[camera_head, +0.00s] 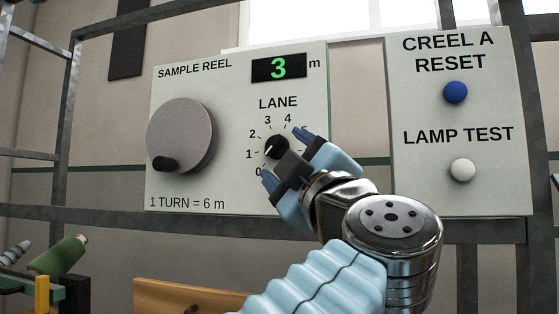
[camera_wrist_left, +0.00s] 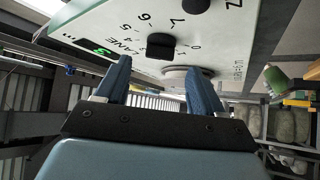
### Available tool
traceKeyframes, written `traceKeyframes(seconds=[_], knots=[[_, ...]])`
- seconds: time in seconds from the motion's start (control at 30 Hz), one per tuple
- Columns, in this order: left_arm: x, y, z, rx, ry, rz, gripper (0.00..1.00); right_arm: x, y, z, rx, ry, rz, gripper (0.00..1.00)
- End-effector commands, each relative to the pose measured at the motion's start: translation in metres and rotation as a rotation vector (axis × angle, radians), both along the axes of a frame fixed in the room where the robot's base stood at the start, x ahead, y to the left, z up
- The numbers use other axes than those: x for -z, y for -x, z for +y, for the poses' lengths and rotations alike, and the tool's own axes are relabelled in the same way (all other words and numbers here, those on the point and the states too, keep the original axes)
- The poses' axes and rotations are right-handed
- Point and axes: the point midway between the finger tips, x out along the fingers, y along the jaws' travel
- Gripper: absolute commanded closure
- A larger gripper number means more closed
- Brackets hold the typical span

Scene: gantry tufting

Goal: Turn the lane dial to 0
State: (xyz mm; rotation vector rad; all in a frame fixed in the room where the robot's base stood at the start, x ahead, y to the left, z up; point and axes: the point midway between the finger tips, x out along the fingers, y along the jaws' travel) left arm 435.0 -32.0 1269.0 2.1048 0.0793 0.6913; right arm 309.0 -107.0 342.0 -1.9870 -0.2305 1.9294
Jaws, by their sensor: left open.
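The lane dial (camera_head: 275,148) is a small black knob with a white pointer on the pale panel. Its pointer aims lower left, near the 1 mark. The scale runs from 0 at lower left upward; its right side is largely hidden by my gripper. My left gripper (camera_head: 285,158) is open in front of the dial, one fingertip at its upper right, the other at its lower left. In the left wrist view the dial (camera_wrist_left: 160,46) lies between and beyond the open fingertips (camera_wrist_left: 158,68), with no visible contact. My right gripper is not in view.
The panel has a grey sample reel crank (camera_head: 185,135) left of the dial and a green display (camera_head: 279,67) reading 3. Another dark knob (camera_wrist_left: 195,5) shows in the wrist view. A second panel carries a blue button (camera_head: 455,92) and a white button (camera_head: 462,170).

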Motion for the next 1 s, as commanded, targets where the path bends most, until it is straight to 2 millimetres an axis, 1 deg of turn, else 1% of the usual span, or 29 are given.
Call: traceKeyframes(seconds=[0.03,0.2,0.3,0.4,0.57,1.0], knots=[[0.011,0.011,-0.004,0.005,0.000,-0.001,0.32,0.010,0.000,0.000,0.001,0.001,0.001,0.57],[0.028,0.046,-0.017,0.004,0.000,0.000,0.32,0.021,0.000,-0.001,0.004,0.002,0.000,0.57],[0.035,0.061,-0.022,0.002,0.000,-0.001,0.32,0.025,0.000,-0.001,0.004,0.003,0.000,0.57],[0.039,0.071,-0.025,0.001,0.000,-0.001,0.32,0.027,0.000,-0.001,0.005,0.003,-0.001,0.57],[0.042,0.078,-0.028,-0.001,0.000,-0.001,0.32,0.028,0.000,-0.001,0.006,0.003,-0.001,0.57],[0.041,0.078,-0.028,-0.001,0.000,-0.001,0.32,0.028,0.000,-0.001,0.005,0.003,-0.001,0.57]])
